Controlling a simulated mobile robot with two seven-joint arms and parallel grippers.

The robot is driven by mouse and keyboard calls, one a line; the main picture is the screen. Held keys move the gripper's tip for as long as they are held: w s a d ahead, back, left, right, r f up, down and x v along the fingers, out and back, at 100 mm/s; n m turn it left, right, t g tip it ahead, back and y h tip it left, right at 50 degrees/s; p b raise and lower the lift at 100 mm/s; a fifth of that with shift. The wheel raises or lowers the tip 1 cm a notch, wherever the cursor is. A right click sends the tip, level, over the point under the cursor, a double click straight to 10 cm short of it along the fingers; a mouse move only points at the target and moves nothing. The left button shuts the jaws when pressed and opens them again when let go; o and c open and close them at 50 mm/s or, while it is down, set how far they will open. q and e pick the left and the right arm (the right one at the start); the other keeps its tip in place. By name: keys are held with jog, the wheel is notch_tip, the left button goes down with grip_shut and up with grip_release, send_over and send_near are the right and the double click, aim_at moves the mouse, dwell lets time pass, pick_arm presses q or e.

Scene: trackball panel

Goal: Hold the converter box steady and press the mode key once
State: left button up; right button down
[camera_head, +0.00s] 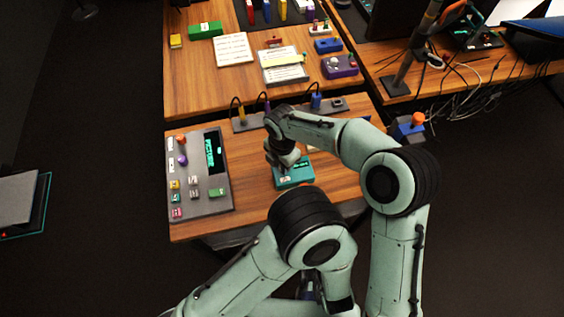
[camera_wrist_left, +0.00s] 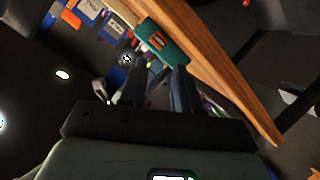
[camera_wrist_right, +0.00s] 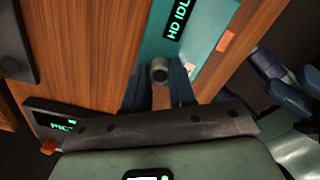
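The teal converter box (camera_head: 296,173) lies on the front desk, right of the grey panel. Its lit display reads "HD IDL", cut off, in the right wrist view (camera_wrist_right: 178,20). A round grey knob (camera_wrist_right: 159,70) shows at its edge, and an orange piece (camera_wrist_right: 226,41) on its side. I cannot tell which part is the mode key. My right gripper (camera_wrist_right: 159,76) is open over the box, its fingers on either side of the knob in that view; contact is unclear. My left gripper (camera_wrist_left: 158,80) is open and empty, below the desk edge, with the box (camera_wrist_left: 163,42) beyond its fingertips.
The grey panel (camera_head: 225,200) with coloured keys and a display fills the desk's left. A grey strip with cable plugs (camera_head: 240,123) stands behind the box. An orange-topped blue device (camera_head: 408,128) is at the right. Bare wood (camera_head: 250,150) lies between panel and box.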

pick_arm(q)
grip_shut()
dwell(1.5)
